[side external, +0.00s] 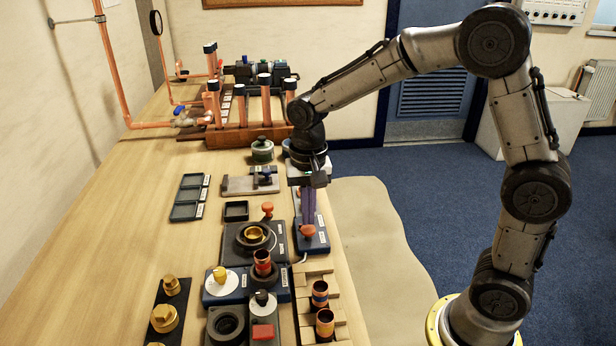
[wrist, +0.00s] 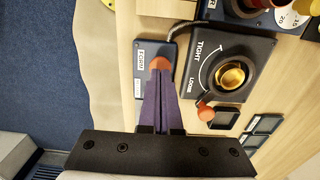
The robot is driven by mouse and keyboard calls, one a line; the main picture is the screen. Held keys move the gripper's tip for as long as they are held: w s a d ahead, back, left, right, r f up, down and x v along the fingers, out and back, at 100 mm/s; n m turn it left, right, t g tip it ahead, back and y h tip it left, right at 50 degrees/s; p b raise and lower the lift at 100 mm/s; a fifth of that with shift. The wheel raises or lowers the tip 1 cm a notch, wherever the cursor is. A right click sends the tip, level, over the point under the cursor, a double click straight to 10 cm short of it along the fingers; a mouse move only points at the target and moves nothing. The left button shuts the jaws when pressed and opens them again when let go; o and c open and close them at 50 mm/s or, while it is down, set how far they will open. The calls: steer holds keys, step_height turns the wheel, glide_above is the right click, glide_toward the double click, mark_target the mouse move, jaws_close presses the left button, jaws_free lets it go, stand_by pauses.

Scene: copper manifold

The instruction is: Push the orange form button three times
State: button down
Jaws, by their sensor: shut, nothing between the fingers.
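The orange form button (side external: 308,231) sits on a blue box labelled FORM (wrist: 141,75) near the table's front edge. In the wrist view the round orange button (wrist: 160,63) shows just past my fingertips, which cover its lower part. My gripper (side external: 308,219) has purple fingers and points down over the box. It is shut and empty, with its tips (wrist: 159,76) together close to the button. I cannot tell whether the tips touch it.
Beside the box is a dark TIGHT/LOOSE unit (wrist: 211,52) with a brass ring (wrist: 229,75) and an orange-knobbed lever (wrist: 205,112). A wooden rack (side external: 306,300) holds copper cups nearer the camera. Small dark trays (side external: 187,212) lie left. Copper pipework (side external: 240,130) stands behind.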

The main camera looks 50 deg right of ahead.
mark_target(308, 228)
step_height(308, 228, up, 11)
stand_by(0.3)
stand_by(0.5)
steer(key=shift+r, duration=0.95)
step_height(308, 228, down, 14)
steer(key=shift+f, duration=0.1)
